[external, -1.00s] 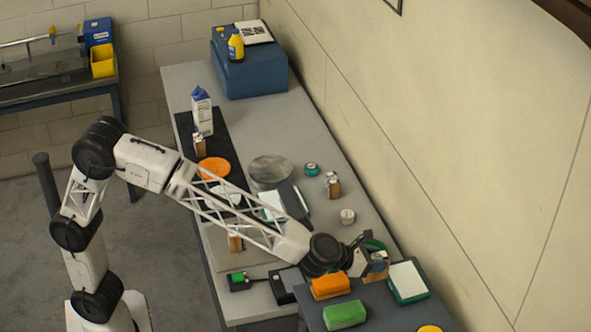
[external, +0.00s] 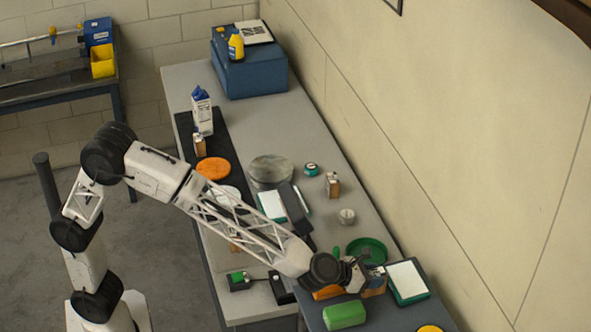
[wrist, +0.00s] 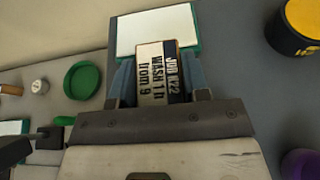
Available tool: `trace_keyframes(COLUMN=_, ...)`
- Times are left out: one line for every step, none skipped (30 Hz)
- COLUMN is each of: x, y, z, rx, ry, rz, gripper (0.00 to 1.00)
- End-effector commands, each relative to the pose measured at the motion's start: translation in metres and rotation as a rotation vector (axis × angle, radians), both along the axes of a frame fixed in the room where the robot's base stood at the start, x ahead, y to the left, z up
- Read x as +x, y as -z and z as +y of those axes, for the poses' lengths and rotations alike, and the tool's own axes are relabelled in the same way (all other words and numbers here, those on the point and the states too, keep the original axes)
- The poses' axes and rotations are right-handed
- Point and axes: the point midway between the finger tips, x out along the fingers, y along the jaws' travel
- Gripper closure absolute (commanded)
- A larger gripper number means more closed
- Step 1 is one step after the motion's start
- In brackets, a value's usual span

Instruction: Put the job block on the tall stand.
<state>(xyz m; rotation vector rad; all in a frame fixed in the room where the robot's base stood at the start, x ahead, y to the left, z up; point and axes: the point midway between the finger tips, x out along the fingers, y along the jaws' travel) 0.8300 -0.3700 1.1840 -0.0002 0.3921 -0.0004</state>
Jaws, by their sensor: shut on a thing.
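The job block (wrist: 165,72), tan with a white label printed "JOB K22 WASH", sits between the two fingers of my gripper (wrist: 160,88) in the wrist view. My gripper is shut on it. In the external view the block (external: 376,287) shows only partly beside my gripper (external: 362,278), over or on the dark front-right surface (external: 380,315). I cannot tell whether it touches that surface. Which piece is the tall stand is not clear from the frames. A blue box (external: 250,78) stands raised at the bench's far end.
A white-topped green pad (external: 407,282) lies right of my gripper. An orange block (external: 328,293) is partly hidden by it, with a green block (external: 345,315) in front. A green round dish (external: 367,250) lies behind. Similar small tan blocks (external: 333,185) stand along the bench.

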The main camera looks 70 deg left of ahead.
Motion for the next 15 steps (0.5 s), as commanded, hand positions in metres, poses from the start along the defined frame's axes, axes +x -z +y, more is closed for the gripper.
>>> trace_keyframes(x=0.0, y=0.005, z=0.0, rx=0.001, ry=0.0, rz=0.001, gripper=0.84)
trace_keyframes(x=0.0, y=0.009, z=0.0, rx=0.001, ry=0.0, rz=0.001, gripper=0.84)
trace_keyframes(x=0.0, y=0.013, z=0.0, rx=0.002, ry=0.001, rz=0.001, gripper=0.84)
trace_keyframes(x=0.0, y=0.017, z=0.0, rx=0.002, ry=0.001, rz=0.002, gripper=0.84)
trace_keyframes(x=0.0, y=0.02, z=0.0, rx=0.001, ry=0.0, rz=0.002, gripper=0.84)
trace_keyframes(x=0.0, y=0.024, z=0.0, rx=0.002, ry=0.001, rz=0.001, gripper=0.84)
trace_keyframes(x=0.0, y=0.026, z=0.0, rx=0.002, ry=0.001, rz=0.001, gripper=0.84)
trace_keyframes(x=0.0, y=0.028, z=0.0, rx=0.001, ry=0.0, rz=0.001, gripper=0.84)
trace_keyframes(x=0.0, y=0.03, z=0.0, rx=0.0, ry=0.0, rz=0.0, gripper=0.84)
trace_keyframes(x=0.0, y=0.03, z=0.0, rx=0.0, ry=0.0, rz=0.0, gripper=0.84)
trace_keyframes(x=0.0, y=0.031, z=0.0, rx=0.0, ry=0.0, rz=0.0, gripper=0.84)
trace_keyframes(x=0.0, y=0.031, z=0.0, rx=0.0, ry=0.0, rz=-0.001, gripper=0.84)
trace_keyframes(x=0.0, y=0.031, z=0.0, rx=0.0, ry=0.0, rz=-0.001, gripper=0.84)
trace_keyframes(x=0.0, y=0.031, z=0.0, rx=0.0, ry=0.0, rz=-0.001, gripper=0.84)
trace_keyframes(x=0.0, y=0.031, z=0.0, rx=0.0, ry=0.0, rz=0.0, gripper=0.84)
